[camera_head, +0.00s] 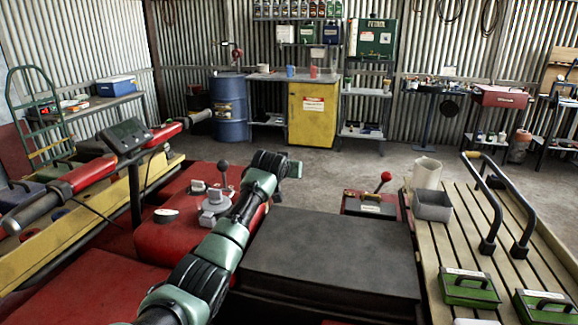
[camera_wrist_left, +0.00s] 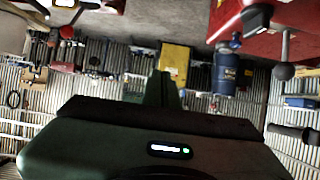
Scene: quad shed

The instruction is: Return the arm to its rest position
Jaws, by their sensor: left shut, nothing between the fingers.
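My left arm comes in from the bottom left in the head view and stretches forward over the red quad body (camera_head: 165,238). Its green and black links end at my left gripper (camera_head: 294,170), raised above the front of the machine. In the left wrist view, which is upside down, the green fingers (camera_wrist_left: 162,88) are together with nothing between them. My right gripper is in neither view.
A black padded block (camera_head: 330,250) lies right of my arm. A lever with a grey knob (camera_head: 223,167) stands close to its left. Handlebars (camera_head: 125,150) are further left. A slatted rack (camera_head: 490,235) at right carries a grey bin (camera_head: 432,206) and green boxes (camera_head: 470,289).

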